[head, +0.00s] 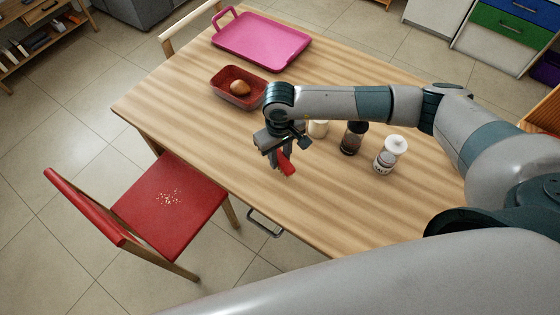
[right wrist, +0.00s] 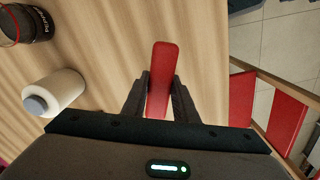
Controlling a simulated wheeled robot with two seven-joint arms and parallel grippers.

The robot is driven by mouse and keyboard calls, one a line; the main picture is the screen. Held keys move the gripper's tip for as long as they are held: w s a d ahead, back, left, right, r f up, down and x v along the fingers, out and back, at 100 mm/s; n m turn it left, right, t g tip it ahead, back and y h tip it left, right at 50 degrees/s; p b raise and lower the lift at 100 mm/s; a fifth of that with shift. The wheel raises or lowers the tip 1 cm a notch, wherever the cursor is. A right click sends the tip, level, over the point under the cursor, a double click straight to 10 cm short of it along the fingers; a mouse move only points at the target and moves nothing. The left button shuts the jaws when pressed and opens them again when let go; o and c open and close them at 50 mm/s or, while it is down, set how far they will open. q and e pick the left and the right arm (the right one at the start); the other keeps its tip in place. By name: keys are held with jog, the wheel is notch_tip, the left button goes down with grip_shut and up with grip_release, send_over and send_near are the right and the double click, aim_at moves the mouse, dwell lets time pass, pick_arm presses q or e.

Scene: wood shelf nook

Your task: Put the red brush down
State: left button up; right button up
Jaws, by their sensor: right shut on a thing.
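The red brush (head: 286,163) is in my right gripper (head: 277,160), over the wooden table (head: 330,210) close to its front edge. In the right wrist view the brush (right wrist: 161,80) stands out between the two dark fingers (right wrist: 160,95), which are shut on it. I cannot tell whether the brush touches the table. Only its red part shows; the rest is hidden by the gripper. My left gripper is not in view.
A dark jar (head: 353,138), a white-lided jar (head: 390,154) and a pale container (head: 318,129) stand right of the gripper. A red basket (head: 222,92) and pink tray (head: 262,40) are farther back. A red chair (head: 165,205) stands at the left. The front table area is clear.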

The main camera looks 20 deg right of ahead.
aim_at(280, 163)
jog(key=shift+f+p, duration=0.5)
jog(key=shift+f, duration=0.05)
notch_tip(280, 163, down, 2)
jog(key=shift+p, duration=0.55)
jog(key=shift+f, duration=0.45)
jog(key=shift+f, duration=0.15)
jog(key=o, duration=1)
jog(key=shift+c, duration=0.2)
